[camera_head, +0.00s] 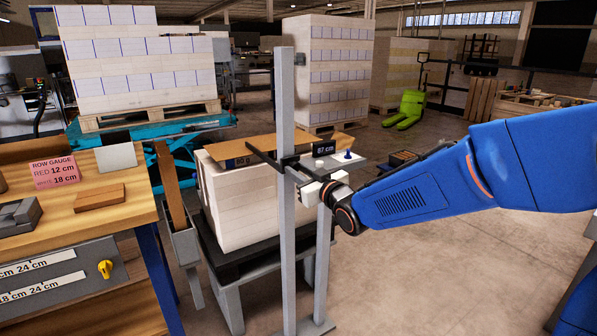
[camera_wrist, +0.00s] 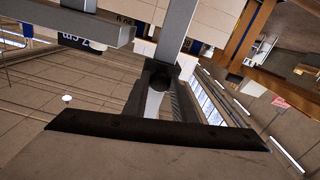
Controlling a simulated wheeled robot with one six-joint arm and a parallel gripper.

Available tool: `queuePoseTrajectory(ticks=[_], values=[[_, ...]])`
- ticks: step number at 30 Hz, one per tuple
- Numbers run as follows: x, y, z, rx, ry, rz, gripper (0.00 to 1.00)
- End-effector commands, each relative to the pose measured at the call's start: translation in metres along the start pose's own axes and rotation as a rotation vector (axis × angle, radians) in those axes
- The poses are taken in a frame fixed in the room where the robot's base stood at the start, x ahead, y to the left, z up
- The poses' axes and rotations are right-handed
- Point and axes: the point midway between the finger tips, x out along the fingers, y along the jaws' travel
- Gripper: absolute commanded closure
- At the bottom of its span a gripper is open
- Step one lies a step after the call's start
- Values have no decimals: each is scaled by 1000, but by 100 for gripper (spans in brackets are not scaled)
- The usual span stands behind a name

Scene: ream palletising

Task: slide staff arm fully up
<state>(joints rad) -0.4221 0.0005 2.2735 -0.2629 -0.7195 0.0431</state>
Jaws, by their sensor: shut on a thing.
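The measuring staff is an upright grey post (camera_head: 286,220) on a flat foot, in the middle of the head view. Its sliding arm (camera_head: 290,163) sits at about the height of the ream stack's top, with a dark bar reaching back left over the stack and a display reading 87 cm (camera_head: 324,149). My gripper (camera_head: 312,188) is at the carriage, just right of the post, shut on the staff arm. The grey post (camera_wrist: 178,28) also shows in the wrist view, with the upside-down display (camera_wrist: 82,43). The exact contact of the fingers is partly hidden.
A pale ream stack (camera_head: 240,200) with a brown board (camera_head: 245,150) on top stands behind the post on a dark pallet. A wooden workbench (camera_head: 90,215) with a pink row-gauge card (camera_head: 55,170) is at left. Open floor (camera_head: 440,270) lies at right. The post extends well above the arm.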

Motion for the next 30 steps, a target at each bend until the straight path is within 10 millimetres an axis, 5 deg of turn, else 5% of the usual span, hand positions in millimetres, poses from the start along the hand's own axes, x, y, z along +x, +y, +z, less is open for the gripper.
queuePoseTrajectory(ticks=[8, 21, 30], values=[[0, 6, -36, -2, 7, 1, 100], [-1, 26, -166, -3, 7, 1, 100], [-1, 34, -215, -2, 5, 1, 100]])
